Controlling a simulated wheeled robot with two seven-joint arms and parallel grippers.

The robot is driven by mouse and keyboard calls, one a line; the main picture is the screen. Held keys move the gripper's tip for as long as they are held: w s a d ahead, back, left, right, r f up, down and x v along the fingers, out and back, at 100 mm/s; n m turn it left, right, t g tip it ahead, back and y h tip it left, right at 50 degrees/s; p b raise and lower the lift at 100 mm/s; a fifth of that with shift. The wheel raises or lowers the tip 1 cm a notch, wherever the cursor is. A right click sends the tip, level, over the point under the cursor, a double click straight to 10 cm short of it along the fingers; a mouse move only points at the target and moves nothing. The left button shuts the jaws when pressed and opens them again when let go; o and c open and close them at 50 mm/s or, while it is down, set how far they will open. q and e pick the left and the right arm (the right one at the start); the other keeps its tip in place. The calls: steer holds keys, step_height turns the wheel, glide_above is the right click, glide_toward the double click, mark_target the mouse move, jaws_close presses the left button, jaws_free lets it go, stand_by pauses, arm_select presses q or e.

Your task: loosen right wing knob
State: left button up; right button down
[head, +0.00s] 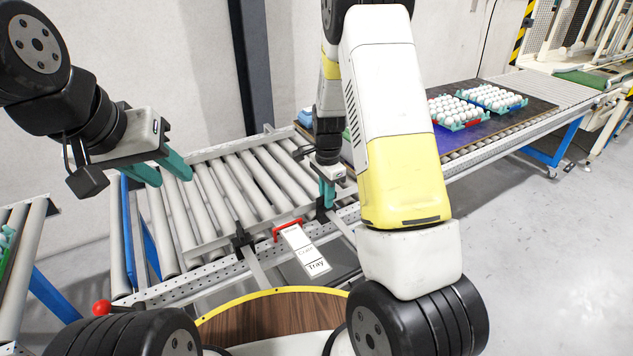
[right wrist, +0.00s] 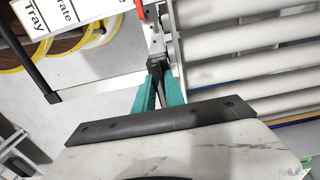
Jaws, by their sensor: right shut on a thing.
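The right wing knob (right wrist: 155,68) is a small black part on the rail in the right wrist view. My right gripper (right wrist: 159,88) is shut on it, with a teal finger on each side. In the head view, my right gripper (head: 327,199) points down at the rail's black clamp, and its fingers largely hide the knob. Another black clamp (head: 243,244) sits further left on the same rail. My left gripper (head: 171,180) is open and empty, held above the rollers at the left.
A white card marked Crate and Tray (head: 306,250) with a red bracket (head: 287,229) is between the clamps. The roller conveyor (head: 215,200) lies behind the rail. Egg trays (head: 455,112) stand on the far conveyor at the right. A red ball knob (head: 102,307) is at the lower left.

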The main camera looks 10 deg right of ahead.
steer(key=shift+n, duration=0.3)
steer(key=n, duration=1.2)
steer(key=shift+n, duration=2.1)
steer(key=c, duration=1.4)
jaws_free()
